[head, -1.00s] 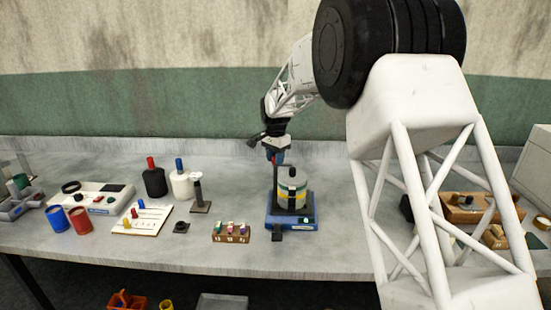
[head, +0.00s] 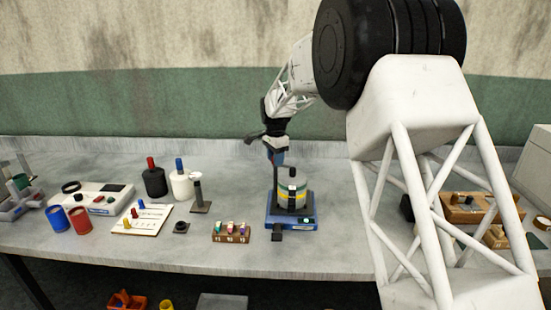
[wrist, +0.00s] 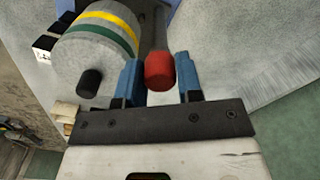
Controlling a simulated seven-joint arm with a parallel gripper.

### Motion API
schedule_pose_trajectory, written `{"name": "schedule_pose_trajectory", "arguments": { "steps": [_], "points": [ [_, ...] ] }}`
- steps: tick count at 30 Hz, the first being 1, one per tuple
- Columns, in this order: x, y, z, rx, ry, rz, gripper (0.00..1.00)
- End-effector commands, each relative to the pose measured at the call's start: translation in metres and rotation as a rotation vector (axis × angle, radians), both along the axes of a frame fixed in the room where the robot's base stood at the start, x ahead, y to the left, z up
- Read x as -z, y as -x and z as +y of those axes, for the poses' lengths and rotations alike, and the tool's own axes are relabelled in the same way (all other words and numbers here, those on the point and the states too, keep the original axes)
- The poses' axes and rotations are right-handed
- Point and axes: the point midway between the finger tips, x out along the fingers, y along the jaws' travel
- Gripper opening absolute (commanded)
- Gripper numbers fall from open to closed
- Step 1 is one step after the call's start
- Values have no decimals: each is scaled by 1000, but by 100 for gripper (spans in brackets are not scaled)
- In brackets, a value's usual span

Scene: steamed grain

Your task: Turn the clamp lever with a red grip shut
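The clamp stands on a blue base (head: 304,222) near the middle of the bench. A grey cylinder (head: 300,187) with yellow and green bands sits on it; the cylinder also shows in the wrist view (wrist: 95,52), with a black knob (wrist: 90,82). The lever's red grip (wrist: 159,72) lies between my gripper's two blue fingers in the wrist view, with its bar running away behind it. My gripper (wrist: 158,63) is open, with visible gaps beside the grip. In the head view my gripper (head: 276,160) is just above and behind the cylinder.
Black (head: 154,182) and white (head: 182,187) bottles stand to the left. A small rack (head: 231,238) of coloured pieces is left of the base. Blue (head: 57,219) and red (head: 79,220) cups stand further left. A wooden block (head: 470,214) is at right, partly behind my arm.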

Motion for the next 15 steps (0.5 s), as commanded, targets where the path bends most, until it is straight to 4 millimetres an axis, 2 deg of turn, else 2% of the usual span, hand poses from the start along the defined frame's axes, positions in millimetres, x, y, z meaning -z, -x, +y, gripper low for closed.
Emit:
{"name": "schedule_pose_trajectory", "arguments": {
  "steps": [1, 4, 15],
  "points": [
    [0, 0, 0, 0, 0, 0, 42],
    [0, 0, 0, 0, 0, 0, 56],
    [-2, 0, 0, -1, 0, 0, 56]
  ]
}}
